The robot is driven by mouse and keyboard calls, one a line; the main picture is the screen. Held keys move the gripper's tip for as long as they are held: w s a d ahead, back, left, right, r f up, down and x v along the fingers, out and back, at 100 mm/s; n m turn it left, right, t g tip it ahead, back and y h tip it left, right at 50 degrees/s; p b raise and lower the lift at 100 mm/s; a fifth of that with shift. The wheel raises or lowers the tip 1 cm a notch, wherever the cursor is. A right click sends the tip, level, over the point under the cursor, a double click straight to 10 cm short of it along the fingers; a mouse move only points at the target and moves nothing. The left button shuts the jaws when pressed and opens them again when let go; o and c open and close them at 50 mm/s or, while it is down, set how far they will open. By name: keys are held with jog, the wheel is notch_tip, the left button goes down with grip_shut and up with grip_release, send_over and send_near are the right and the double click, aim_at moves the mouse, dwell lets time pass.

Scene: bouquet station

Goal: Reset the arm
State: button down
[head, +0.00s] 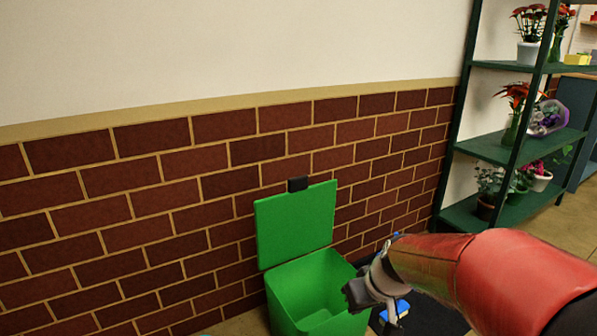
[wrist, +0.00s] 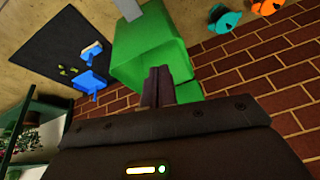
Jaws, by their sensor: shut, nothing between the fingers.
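My arm (head: 490,275) reaches in from the right in the head view, with a red sleeve-like link. My gripper (head: 360,296) is at its end, beside the right rim of an open green bin (head: 312,290). In the wrist view my gripper (wrist: 158,84) is shut and empty, its dark fingers together in front of the bin (wrist: 140,45). The fingertips are small and partly dark in the head view.
The bin's green lid (head: 295,222) stands open against the brick wall (head: 150,215). A green shelf (head: 490,150) with potted flowers stands at the right. A blue object (wrist: 90,82) lies on a dark mat (wrist: 50,50). Teal (wrist: 225,17) and orange (wrist: 268,6) objects lie on the floor.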

jog(key=s+d+r+m+h+p, duration=0.1)
jog(key=s+r, duration=0.4)
jog(key=s, duration=0.3)
jog(key=s+d+r+m+t+h+p, duration=0.1)
jog(key=s+r+m, duration=0.1)
jog(key=s+r, duration=0.4)
jog(key=s, duration=0.3)
jog(key=shift+d+r+m, duration=0.2)
jog(key=shift+d+m, duration=0.1)
jog(key=shift+d, duration=0.1)
jog(key=shift+s+a, duration=0.1)
